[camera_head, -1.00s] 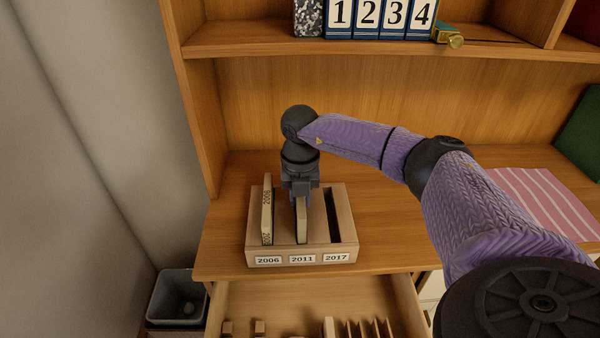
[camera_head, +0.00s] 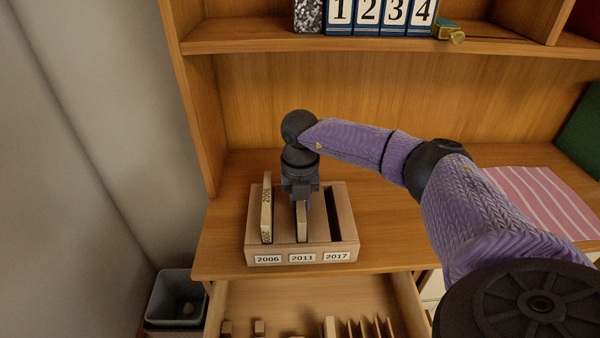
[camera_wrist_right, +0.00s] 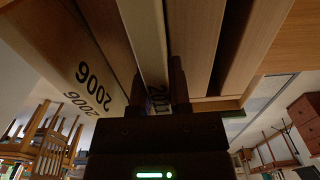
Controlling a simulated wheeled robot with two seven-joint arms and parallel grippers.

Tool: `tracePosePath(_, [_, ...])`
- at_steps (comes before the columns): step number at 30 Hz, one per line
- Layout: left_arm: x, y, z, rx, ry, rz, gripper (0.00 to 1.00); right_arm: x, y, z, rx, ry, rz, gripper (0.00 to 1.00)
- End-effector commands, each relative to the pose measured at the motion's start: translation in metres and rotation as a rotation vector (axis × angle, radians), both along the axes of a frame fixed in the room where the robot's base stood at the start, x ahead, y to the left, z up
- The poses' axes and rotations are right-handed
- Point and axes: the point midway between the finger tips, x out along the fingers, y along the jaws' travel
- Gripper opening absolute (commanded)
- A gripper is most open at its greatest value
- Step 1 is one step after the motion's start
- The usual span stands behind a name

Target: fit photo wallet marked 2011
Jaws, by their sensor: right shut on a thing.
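The photo wallet marked 2011 (camera_head: 302,222) is a thin cream slab standing upright in the middle slot of a wooden box (camera_head: 288,250). My right gripper (camera_head: 301,200) is over that slot and shut on the wallet's top. The wallet marked 2006 (camera_head: 267,208) stands in the left slot. The slot above the 2017 label is empty. My left gripper is not in view.
An open drawer (camera_head: 300,295) below the box holds several wooden dividers. A shelf (camera_head: 380,46) above carries numbered blue binders (camera_head: 367,18) and a brass-coloured object (camera_head: 449,33). A striped pink cloth (camera_head: 540,205) lies at right. A grey bin (camera_head: 177,298) stands at lower left.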

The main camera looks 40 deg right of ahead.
Motion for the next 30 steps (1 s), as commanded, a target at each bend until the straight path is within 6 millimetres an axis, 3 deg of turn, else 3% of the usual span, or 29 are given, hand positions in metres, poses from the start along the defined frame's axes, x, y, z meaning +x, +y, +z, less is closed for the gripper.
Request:
tracePosePath(7, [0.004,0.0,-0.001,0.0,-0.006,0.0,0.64,0.0,0.0,0.0,0.0,0.0,0.0,0.0])
tracePosePath(8, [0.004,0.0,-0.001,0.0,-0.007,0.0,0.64,0.0,0.0,-0.001,0.0,0.0,0.0,0.27])
tracePosePath(13, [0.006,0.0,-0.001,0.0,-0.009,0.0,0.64,0.0,0.0,-0.001,0.0,0.0,0.0,0.63])
tracePosePath(22, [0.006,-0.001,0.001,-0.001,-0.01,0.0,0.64,0.0,0.0,0.002,-0.001,-0.001,0.0,0.64])
tracePosePath(30, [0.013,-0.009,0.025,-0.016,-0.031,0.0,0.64,0.001,0.0,0.073,-0.001,-0.004,0.0,0.64])
